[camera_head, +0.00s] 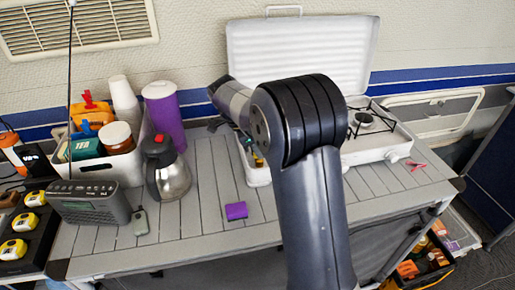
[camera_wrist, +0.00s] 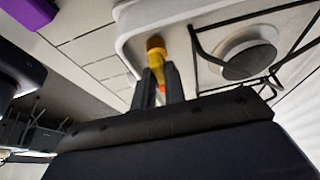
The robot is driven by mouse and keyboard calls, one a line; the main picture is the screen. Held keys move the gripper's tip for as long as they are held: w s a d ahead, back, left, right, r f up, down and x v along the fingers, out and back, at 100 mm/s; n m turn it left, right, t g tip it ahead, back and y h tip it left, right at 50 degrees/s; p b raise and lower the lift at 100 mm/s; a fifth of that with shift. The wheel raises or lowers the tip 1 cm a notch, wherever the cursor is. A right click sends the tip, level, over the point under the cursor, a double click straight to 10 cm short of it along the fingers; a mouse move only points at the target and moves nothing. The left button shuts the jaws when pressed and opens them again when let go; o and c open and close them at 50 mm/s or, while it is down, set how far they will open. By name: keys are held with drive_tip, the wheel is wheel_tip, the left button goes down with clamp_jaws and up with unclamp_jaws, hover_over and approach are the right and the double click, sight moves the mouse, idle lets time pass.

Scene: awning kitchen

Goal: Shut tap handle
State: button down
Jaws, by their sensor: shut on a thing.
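The tap handle (camera_wrist: 156,47) is a small yellow piece with an orange part, at the edge of the white stove (camera_wrist: 193,9) in the wrist view. My gripper (camera_wrist: 160,75) has its two dark fingers close on either side of the handle, shut on it. In the head view my arm covers most of the gripper. Only a small yellow-orange patch (camera_head: 257,159) shows beside the arm, at the left part of the white stove (camera_head: 381,149). The exact turn of the handle is hard to tell.
The stove's lid (camera_head: 302,52) stands open behind. A burner (camera_wrist: 248,60) with a black wire grate is close to my gripper. A steel kettle (camera_head: 169,170), a purple block (camera_head: 236,211) and a radio (camera_head: 90,203) stand left on the slatted table (camera_head: 190,225). Red pliers (camera_head: 416,166) lie right.

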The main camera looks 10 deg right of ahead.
drive_tip(key=c, duration=1.5)
unclamp_jaws()
drive_tip(key=shift+o, duration=0.2)
drive_tip(key=shift+r, duration=0.1)
drive_tip(key=v, duration=1)
drive_tip(key=shift+a+r+p, duration=0.25)
drive_tip(key=shift+p, duration=0.05)
drive_tip(key=x, duration=1)
drive_tip(key=shift+d+f+b, duration=0.25)
drive_tip(key=shift+f+b, duration=0.05)
drive_tip(key=shift+f, duration=0.05)
